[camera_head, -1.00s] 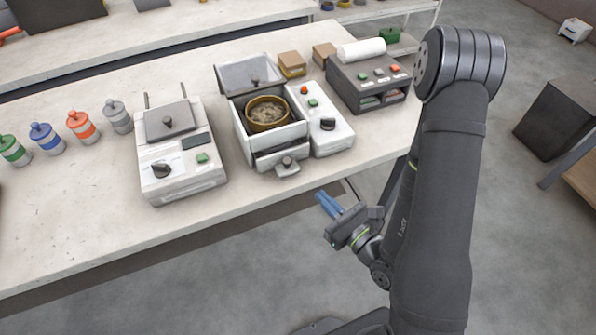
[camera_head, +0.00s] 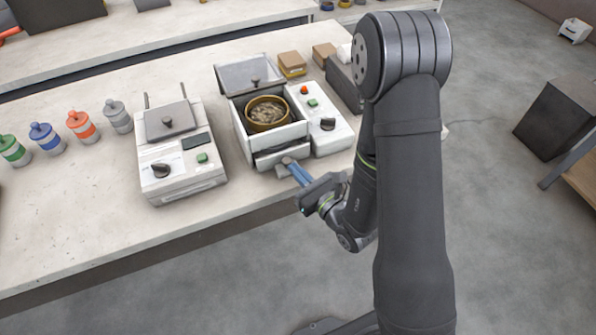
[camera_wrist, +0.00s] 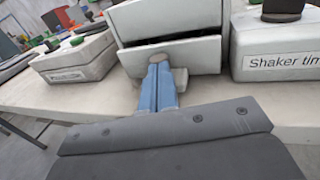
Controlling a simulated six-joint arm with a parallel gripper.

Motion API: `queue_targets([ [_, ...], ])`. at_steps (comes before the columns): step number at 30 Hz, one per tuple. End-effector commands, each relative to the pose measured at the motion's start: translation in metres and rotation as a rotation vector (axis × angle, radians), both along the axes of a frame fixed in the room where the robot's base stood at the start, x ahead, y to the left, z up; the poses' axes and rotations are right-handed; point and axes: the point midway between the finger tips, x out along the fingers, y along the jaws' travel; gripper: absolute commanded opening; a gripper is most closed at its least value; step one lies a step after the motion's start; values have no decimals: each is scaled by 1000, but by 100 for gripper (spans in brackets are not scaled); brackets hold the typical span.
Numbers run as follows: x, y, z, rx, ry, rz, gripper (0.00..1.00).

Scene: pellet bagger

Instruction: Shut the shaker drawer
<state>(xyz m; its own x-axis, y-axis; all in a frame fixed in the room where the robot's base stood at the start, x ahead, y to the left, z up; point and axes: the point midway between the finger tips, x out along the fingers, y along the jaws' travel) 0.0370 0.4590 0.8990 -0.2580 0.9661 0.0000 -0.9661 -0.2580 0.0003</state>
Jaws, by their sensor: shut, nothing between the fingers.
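The shaker (camera_head: 240,128) is a white box on the bench with its grey lid raised and a brass sieve pan (camera_head: 266,114) of pellets inside. Its drawer (camera_head: 280,157) is at the lower front, with a grey knob. A dark gap shows above the drawer front, so it looks at least partly out. My gripper (camera_head: 291,168) has its blue fingers together and empty, with the tips at the knob. In the wrist view the closed fingers (camera_wrist: 158,85) point at the drawer front (camera_wrist: 195,58) and cover most of the knob; contact cannot be told for sure.
A control box (camera_head: 322,125) with buttons and a black dial stands right of the shaker. A sealer-like white machine (camera_head: 180,165) stands to the left, with several coloured jars beyond it. The bench's front edge runs below my gripper.

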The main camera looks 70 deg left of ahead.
Motion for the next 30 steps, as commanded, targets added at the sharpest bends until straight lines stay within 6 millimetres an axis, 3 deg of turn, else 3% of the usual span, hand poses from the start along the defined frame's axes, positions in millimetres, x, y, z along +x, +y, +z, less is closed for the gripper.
queue_targets([
  [7, 0, 2, 0, 0, -1, 1, 0],
  [15, 0, 30, 0, 2, 0, 2, 0],
  [25, 1, 28, 1, 4, -1, 1, 0],
  [30, 6, 7, 0, -1, 1, -2, 0],
])
